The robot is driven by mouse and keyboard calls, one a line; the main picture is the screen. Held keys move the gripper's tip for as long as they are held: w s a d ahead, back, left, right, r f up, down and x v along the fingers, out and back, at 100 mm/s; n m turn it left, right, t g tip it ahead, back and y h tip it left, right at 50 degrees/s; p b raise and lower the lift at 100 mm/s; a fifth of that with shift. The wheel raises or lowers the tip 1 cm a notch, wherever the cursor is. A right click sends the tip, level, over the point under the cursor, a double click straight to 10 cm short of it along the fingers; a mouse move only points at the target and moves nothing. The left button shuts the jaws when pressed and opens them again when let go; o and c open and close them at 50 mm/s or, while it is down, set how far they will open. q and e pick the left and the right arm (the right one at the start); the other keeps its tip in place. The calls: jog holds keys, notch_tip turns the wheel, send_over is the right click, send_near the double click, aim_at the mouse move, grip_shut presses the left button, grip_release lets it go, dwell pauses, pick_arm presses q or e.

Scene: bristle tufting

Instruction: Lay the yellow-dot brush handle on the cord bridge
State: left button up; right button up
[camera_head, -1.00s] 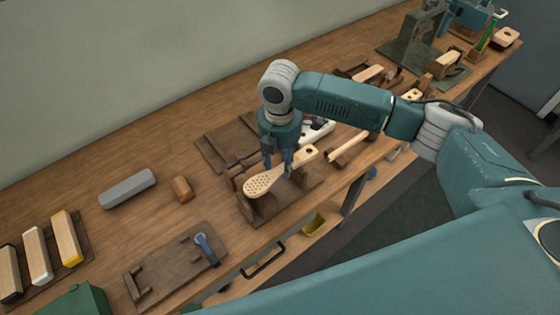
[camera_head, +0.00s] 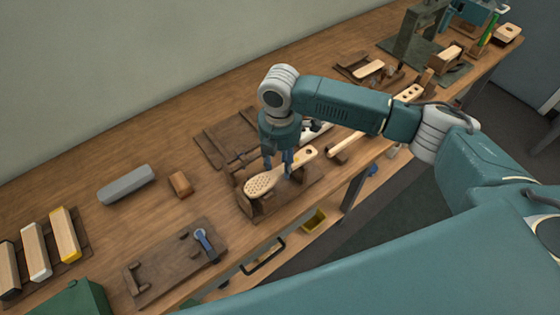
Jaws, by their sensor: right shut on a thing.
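The brush handle (camera_head: 265,185) is a pale wooden paddle with a grid of small holes in its wide head. Its neck runs up and right to an end with a dark hole, and a small yellow mark shows near there. My right gripper (camera_head: 278,171) points down and is shut on the neck. The handle is over a dark brown wooden fixture (camera_head: 254,213), apparently the cord bridge, with raised supports. I cannot tell whether the handle touches the supports; the gripper and paddle hide part of them. My left gripper is not in view.
A grey block (camera_head: 127,186) and a small brown block (camera_head: 181,184) lie to the left. A brown board (camera_head: 160,274) with a blue-headed tool (camera_head: 205,243) is nearer the front edge. Several pale blocks (camera_head: 66,233) stand at far left. A yellow bin (camera_head: 315,221) is below the table edge.

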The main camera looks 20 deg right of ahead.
jog(key=shift+f, duration=0.35)
dwell(0.6)
jog(key=o, duration=1.2)
jog(key=shift+o, duration=0.7)
jog(key=shift+o, duration=1.4)
jog(key=shift+r, duration=0.1)
jog(key=shift+r+p, duration=3.9)
jog(key=shift+p, duration=0.45)
jog(key=shift+a+f, duration=0.1)
